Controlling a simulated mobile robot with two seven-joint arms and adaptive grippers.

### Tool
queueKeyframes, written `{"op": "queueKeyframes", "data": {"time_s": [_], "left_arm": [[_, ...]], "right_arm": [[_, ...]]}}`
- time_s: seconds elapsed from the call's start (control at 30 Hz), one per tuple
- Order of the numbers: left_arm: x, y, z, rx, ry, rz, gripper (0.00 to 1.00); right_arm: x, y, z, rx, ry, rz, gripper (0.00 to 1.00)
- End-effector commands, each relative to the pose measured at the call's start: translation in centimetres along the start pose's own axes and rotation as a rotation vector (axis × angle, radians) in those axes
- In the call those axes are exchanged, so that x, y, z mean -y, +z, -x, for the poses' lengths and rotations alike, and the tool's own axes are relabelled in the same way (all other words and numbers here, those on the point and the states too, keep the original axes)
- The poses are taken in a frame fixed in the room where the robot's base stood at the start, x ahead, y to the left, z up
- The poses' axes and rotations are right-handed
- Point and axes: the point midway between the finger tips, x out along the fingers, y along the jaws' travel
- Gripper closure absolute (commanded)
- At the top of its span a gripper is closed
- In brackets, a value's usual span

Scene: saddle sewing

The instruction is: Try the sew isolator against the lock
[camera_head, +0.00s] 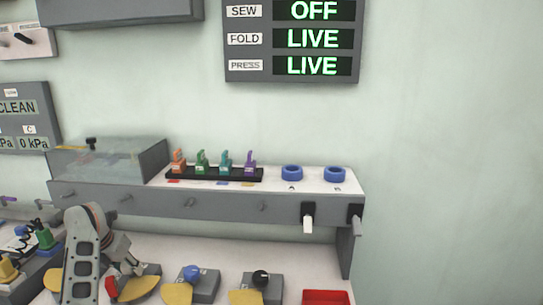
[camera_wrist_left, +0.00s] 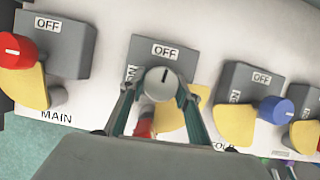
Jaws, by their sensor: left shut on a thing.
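The sew isolator is a grey box (camera_wrist_left: 165,50) marked OFF in the left wrist view, with a grey knob (camera_wrist_left: 160,84) and a yellow plate (camera_wrist_left: 170,118). My left gripper (camera_wrist_left: 157,92) has its fingers on either side of the knob and is shut on it. A red and white item, which looks like the lock (camera_wrist_left: 145,124), shows below the knob between the fingers, partly hidden. In the head view my left gripper (camera_head: 122,280) is over the sew isolator, hiding most of it. The status board (camera_head: 292,40) reads SEW OFF, FOLD LIVE, PRESS LIVE. My right gripper is not in view.
The main isolator's red knob (camera_wrist_left: 15,50) is to the left. The fold isolator's blue knob (camera_wrist_left: 275,110) and a black knob (camera_head: 261,277) are to the right. A shelf (camera_head: 230,212) holds coloured locks in a black rack (camera_head: 215,175) and blue rings. A red tray (camera_head: 326,297) sits at front right.

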Motion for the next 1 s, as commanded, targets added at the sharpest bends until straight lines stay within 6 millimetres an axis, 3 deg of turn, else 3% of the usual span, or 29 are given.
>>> {"op": "queueKeyframes", "data": {"time_s": [0.73, 0.77, 0.8, 0.83, 1.0], "left_arm": [[0.13, -0.07, -0.11, -0.002, -0.022, -0.049, 0.92], [0.13, -0.07, -0.11, -0.002, -0.022, -0.049, 0.66], [0.13, -0.07, -0.1, -0.002, -0.022, -0.049, 0.55], [0.12, -0.07, -0.1, -0.002, -0.022, -0.049, 0.51], [0.07, -0.03, -0.05, -0.001, -0.021, -0.048, 0.51]], "right_arm": [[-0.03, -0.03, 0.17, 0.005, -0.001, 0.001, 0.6], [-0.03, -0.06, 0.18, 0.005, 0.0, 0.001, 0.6], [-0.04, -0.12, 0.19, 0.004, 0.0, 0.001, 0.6], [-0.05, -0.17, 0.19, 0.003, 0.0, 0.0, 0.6], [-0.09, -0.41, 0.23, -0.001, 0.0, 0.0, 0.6]]}}
